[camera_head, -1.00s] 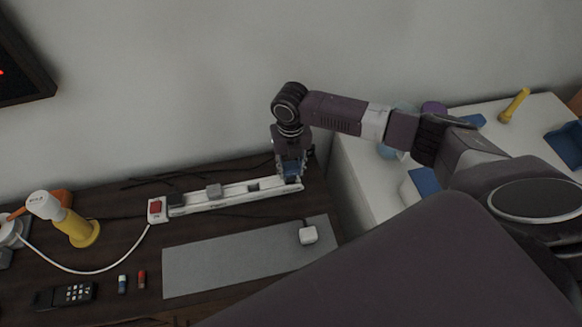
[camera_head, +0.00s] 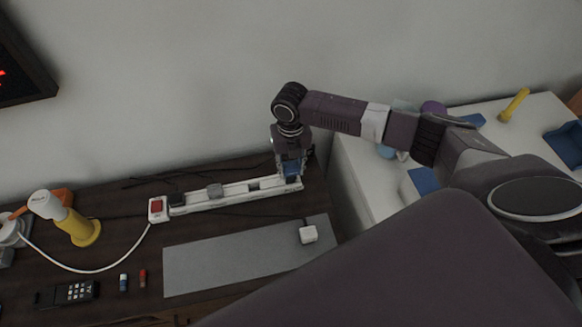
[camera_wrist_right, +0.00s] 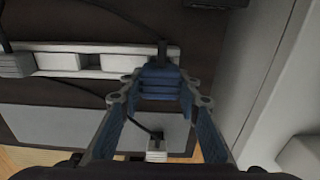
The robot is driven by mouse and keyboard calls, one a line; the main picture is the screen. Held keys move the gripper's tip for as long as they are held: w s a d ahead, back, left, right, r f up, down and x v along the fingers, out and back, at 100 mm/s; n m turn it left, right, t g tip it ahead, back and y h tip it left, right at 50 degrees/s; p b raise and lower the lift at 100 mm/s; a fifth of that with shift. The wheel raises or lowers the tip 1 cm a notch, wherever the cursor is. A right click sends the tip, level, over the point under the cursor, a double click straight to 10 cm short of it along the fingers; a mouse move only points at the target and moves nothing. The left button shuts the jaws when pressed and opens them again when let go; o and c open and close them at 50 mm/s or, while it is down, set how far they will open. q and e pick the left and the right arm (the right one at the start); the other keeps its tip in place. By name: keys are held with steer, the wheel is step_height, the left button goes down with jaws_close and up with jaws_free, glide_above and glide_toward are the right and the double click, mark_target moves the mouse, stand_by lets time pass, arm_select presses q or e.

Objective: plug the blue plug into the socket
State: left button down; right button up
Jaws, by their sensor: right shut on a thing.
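The blue plug (camera_wrist_right: 160,78) is held between the fingertips of my right gripper (camera_head: 291,168), which is shut on it. In the wrist view a dark cord rises from the plug. The white power strip (camera_head: 235,196) lies along the table, with a red switch (camera_head: 156,208) at its left end. The plug is at the strip's right end, over or at its last socket. The fingers and plug hide that socket, so I cannot tell whether the prongs are in. My left gripper is out of view.
A white plug (camera_head: 308,235) lies on the grey mat (camera_head: 225,262). A yellow lamp-like item (camera_head: 80,226) stands at left, beside a white cord. A white cabinet (camera_head: 355,190) stands close right; the wall is behind.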

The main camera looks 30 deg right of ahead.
mark_target(291, 174)
steer(key=shift+p, duration=0.5)
stand_by(0.6)
steer(key=shift+f+b, duration=1.15)
steer(key=shift+f, duration=0.6)
steer(key=o, duration=1.2)
steer(key=shift+r, duration=0.15)
step_height(291, 174, up, 12)
steer(key=shift+f, duration=0.15)
steer(key=shift+f, duration=0.1)
